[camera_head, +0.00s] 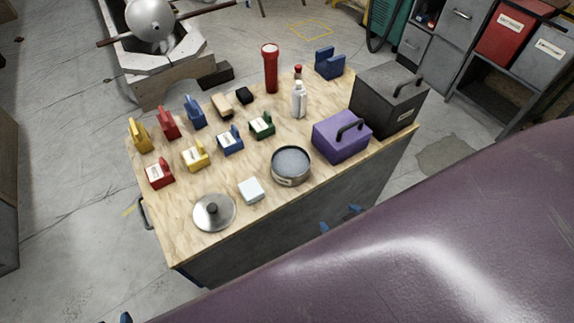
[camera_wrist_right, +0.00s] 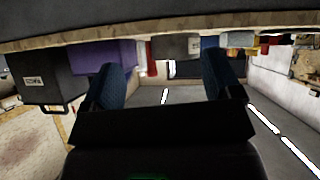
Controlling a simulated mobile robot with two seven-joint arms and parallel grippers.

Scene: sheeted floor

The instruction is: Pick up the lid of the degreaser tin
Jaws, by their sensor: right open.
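The lid (camera_head: 213,212), a round silver disc with a dark knob, lies on the wooden tabletop near its front left corner. The open degreaser tin (camera_head: 291,165), round and metal with a grey-blue inside, stands to its right and apart from it. My right gripper (camera_head: 341,218) shows as blue fingertips just off the table's front edge, right of the lid and apart from it. In the right wrist view, which is upside down, the right gripper (camera_wrist_right: 168,85) is open and empty. A small blue tip at the bottom left of the head view may be my left gripper (camera_head: 125,317).
A white block (camera_head: 251,190) lies between lid and tin. A purple box (camera_head: 341,136) and a black case (camera_head: 388,98) stand to the right. Several coloured blocks, a red flashlight (camera_head: 270,68) and a white bottle (camera_head: 299,99) stand behind. The tabletop left of the lid is clear.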

